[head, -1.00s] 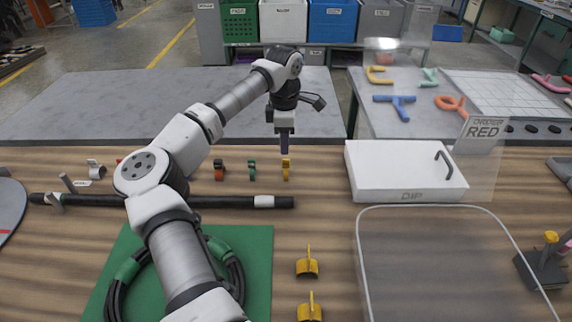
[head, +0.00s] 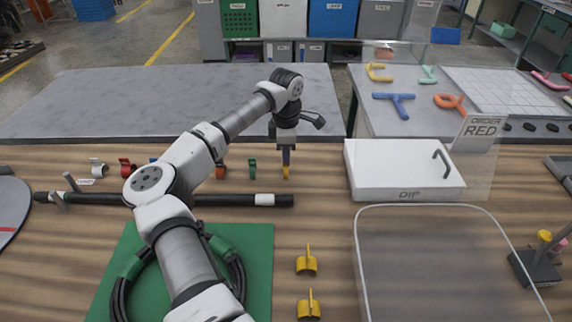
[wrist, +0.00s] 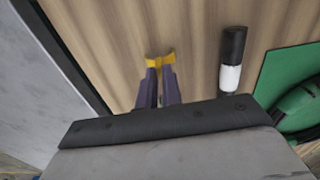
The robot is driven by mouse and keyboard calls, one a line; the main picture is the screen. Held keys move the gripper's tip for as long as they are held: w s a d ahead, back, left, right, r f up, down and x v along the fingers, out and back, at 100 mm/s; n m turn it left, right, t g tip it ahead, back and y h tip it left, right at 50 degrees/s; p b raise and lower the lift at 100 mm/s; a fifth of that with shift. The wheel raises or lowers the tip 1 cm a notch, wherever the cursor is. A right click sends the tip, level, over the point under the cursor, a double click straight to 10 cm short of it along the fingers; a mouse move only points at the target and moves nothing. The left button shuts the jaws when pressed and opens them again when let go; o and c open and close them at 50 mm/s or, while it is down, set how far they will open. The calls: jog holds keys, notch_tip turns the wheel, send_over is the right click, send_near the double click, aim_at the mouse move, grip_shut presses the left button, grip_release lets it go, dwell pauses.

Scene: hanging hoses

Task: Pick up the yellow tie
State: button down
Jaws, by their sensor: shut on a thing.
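The yellow tie (head: 286,174) stands at the right end of a row of small coloured ties on the wooden table. My gripper (head: 286,166) points down onto it, with its fingers shut on the tie. In the wrist view the tie (wrist: 152,63) shows between and just beyond the dark purple fingertips (wrist: 160,70). The fingers hide part of it. I cannot tell whether it touches the table.
A green tie (head: 252,169) and an orange-red tie (head: 221,172) stand to the left. A black bar with white bands (head: 264,200) lies in front. A white box (head: 385,178) stands to the right. Yellow clips (head: 307,264) lie nearer me.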

jog(key=shift+r, duration=0.1)
notch_tip(320, 180, up, 20)
jog(key=b, duration=0.3)
dwell(0.3)
dwell(1.8)
